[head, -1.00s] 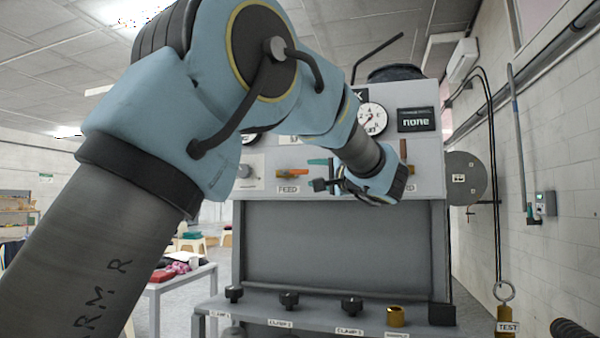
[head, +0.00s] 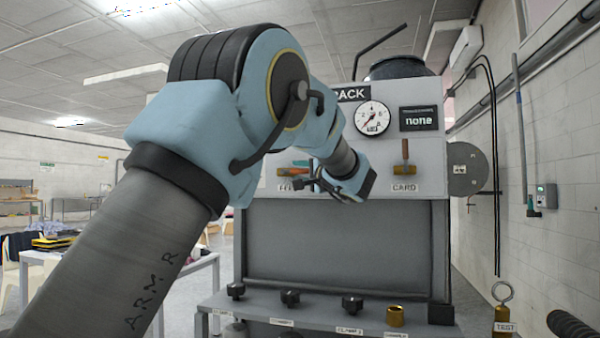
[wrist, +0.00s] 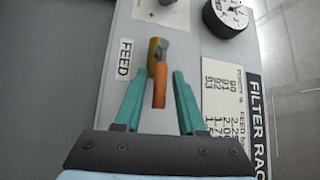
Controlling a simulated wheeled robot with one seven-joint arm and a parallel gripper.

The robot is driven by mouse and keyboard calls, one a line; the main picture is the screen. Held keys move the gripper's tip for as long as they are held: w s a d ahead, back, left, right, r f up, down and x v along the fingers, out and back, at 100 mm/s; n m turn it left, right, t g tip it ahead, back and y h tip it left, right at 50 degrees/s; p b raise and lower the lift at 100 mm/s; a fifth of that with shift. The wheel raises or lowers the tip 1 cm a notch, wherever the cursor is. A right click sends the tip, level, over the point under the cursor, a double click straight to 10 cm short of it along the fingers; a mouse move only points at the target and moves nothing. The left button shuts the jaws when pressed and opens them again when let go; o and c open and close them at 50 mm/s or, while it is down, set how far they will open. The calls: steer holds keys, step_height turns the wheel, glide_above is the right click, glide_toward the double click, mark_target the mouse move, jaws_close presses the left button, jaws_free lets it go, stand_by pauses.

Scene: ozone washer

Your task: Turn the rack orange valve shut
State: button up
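The orange valve handle (wrist: 160,86) with its brass body (wrist: 156,50) sits beside the FEED label (wrist: 124,59) in the wrist view.
A second orange-handled valve (head: 405,152), upright, stands above the CARD label (head: 404,187). A pressure gauge (head: 372,118) and a display reading "none" (head: 418,118) are above. Several knobs line the ledge (head: 260,307) below. A wall (head: 560,130) bounds the right side.

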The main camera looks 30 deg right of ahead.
jaws_close()
stand_by(1.1)
